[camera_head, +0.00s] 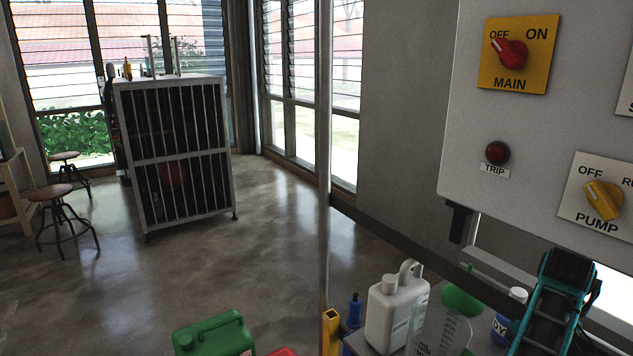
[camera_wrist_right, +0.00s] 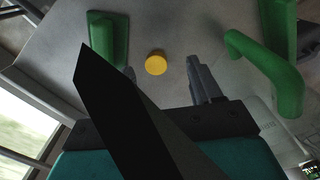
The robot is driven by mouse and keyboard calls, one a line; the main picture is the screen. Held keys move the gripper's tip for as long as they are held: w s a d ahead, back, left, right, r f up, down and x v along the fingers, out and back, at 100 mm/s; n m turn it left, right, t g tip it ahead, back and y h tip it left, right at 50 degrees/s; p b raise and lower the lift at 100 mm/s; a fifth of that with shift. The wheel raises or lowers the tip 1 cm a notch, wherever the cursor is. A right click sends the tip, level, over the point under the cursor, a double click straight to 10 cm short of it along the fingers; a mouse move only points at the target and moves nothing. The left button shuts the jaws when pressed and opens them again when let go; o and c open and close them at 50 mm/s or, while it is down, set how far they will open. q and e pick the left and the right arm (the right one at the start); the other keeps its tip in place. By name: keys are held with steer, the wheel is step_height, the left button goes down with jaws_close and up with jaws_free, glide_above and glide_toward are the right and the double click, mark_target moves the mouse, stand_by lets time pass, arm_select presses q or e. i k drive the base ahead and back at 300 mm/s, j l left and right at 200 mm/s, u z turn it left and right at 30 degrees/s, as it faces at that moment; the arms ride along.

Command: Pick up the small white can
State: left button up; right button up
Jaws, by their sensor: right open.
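A white can (camera_head: 395,312) with a handle and a pale cap stands upright at the bottom of the head view. It is the only white can I can make out. A pale body with faint lettering (camera_wrist_right: 268,128) lies at the lower right of the wrist view; I cannot tell whether it is the same can. My right gripper (camera_wrist_right: 166,76) is open in the wrist view, its fingers apart and nothing seen held. A black wedge shape partly covers its left finger. My right arm shows at the lower right of the head view. My left gripper is not in view.
A green funnel (camera_head: 461,300), a clear beaker (camera_head: 441,333) and a blue-labelled bottle (camera_head: 501,327) crowd beside the can. A green can (camera_head: 213,336) is lower left. A control panel (camera_head: 550,120) hangs above. The wrist view shows a yellow disc (camera_wrist_right: 156,63) and a green handle (camera_wrist_right: 270,68).

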mark_target(390, 301)
steer(key=k+j, duration=0.2)
steer(key=k, duration=0.25)
steer(key=k+j, duration=0.25)
steer(key=k, duration=0.2)
steer(key=k+j, duration=0.2)
steer(key=k, duration=0.25)
